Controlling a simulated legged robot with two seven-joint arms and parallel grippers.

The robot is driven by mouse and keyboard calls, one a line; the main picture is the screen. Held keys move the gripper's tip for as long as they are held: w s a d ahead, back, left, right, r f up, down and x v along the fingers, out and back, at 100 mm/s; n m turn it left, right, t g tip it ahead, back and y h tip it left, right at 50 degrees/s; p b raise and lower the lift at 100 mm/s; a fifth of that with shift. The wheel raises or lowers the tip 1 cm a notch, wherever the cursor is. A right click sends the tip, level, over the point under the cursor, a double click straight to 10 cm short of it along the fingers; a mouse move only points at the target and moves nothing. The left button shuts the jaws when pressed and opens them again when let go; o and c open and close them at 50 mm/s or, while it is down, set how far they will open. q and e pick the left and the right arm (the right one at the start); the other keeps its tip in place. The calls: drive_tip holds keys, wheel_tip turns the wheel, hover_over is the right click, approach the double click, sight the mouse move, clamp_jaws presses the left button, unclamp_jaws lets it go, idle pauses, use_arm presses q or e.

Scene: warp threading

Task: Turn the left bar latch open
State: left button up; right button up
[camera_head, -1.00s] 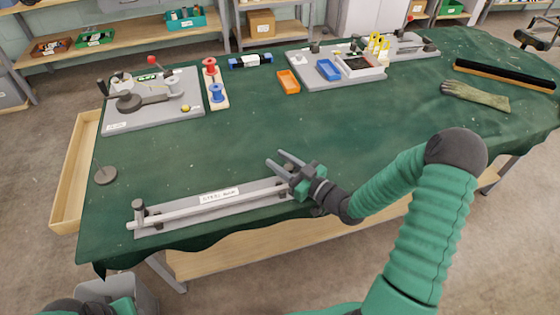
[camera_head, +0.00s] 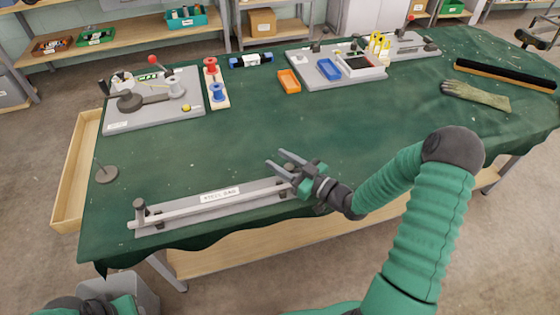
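The steel bar (camera_head: 180,214) lies in its grey base plate (camera_head: 165,228) along the near left edge of the table, with a white label (camera_head: 220,195) at its middle. The left bar latch (camera_head: 140,208) is a dark upright post with a knob at the bar's left end; its exact turn is too small to tell. My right gripper (camera_head: 276,158) is open and empty at the bar's right end, far from the left latch. It partly hides the right end and its dark post (camera_head: 290,174).
A dark disc (camera_head: 106,174) lies on the cloth left of the bar. A grey board (camera_head: 120,122) with a spool and lever stands behind it. The cloth between is clear.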

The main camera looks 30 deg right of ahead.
drive_tip(key=shift+o, duration=0.4)
drive_tip(key=v, duration=1.7)
drive_tip(key=shift+p, duration=0.45)
drive_tip(key=shift+f, duration=0.15)
